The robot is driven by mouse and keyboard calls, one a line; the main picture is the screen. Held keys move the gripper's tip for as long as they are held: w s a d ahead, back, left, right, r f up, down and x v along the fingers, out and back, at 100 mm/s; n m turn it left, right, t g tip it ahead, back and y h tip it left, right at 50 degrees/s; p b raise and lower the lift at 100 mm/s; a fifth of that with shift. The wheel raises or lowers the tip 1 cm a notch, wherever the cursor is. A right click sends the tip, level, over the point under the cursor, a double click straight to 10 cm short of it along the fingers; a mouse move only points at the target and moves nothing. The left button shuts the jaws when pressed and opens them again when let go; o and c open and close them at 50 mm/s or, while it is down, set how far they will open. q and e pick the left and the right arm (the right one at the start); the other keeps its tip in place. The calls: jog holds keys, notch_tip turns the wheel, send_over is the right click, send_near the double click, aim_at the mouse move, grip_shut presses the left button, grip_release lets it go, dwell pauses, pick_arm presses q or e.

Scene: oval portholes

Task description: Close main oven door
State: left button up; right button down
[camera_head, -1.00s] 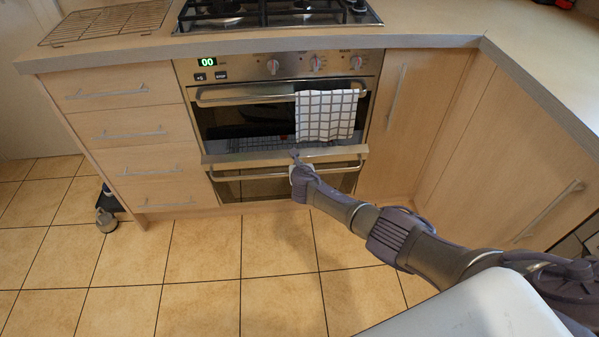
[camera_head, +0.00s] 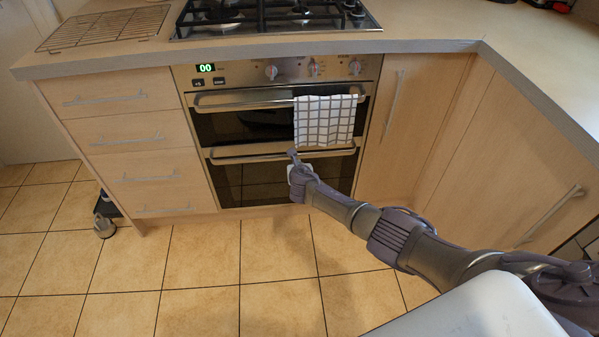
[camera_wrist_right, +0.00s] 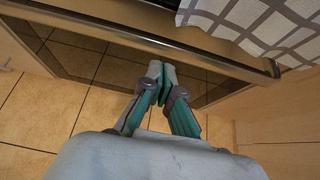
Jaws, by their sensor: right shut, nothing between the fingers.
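The lower oven door (camera_head: 265,185) has dark glass and looks flush, or nearly flush, with the oven front. Its metal handle (camera_head: 235,158) runs along its top; a handle bar also crosses the upper part of the right wrist view (camera_wrist_right: 160,42). My right gripper (camera_head: 292,156) is shut and empty, in front of this door by the handle. In the right wrist view its fingertips (camera_wrist_right: 158,70) are together just below the bar; whether they touch the door I cannot tell. The upper oven door (camera_head: 245,124) is shut. My left gripper is not in view.
A checked towel (camera_head: 325,120) hangs from the upper handle, above my right gripper. Drawers (camera_head: 125,130) stand left of the oven and a cupboard (camera_head: 405,130) right. A hob (camera_head: 270,18) and wire rack (camera_head: 105,28) are on top. The tiled floor (camera_head: 230,270) in front is clear.

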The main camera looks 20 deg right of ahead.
jog(key=v, duration=1.1)
jog(key=s+a+f+m+g+y, duration=0.1)
jog(key=s+a+f+m+g, duration=0.15)
jog(key=s+f+m, duration=0.85)
jog(key=s+a+f+m+g+y, duration=0.1)
jog(key=s+f+m+g, duration=0.3)
jog(key=s+f+m, duration=0.75)
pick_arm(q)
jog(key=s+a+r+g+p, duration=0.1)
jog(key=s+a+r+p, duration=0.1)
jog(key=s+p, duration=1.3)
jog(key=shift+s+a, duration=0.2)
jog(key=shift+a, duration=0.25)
pick_arm(e)
jog(key=s+d+m+g, duration=0.1)
jog(key=s+m, duration=0.1)
jog(key=s, duration=0.9)
jog(key=s+f+m+g, duration=0.1)
jog(key=s+m, duration=0.2)
jog(key=s, duration=0.8)
jog(key=s+d+f+m+g+y, duration=0.1)
jog(key=s+m+g, duration=0.1)
jog(key=s, duration=0.8)
jog(key=shift+s+d+f+m, duration=0.2)
jog(key=shift+s+d+m, duration=0.15)
jog(key=shift+s+m, duration=0.1)
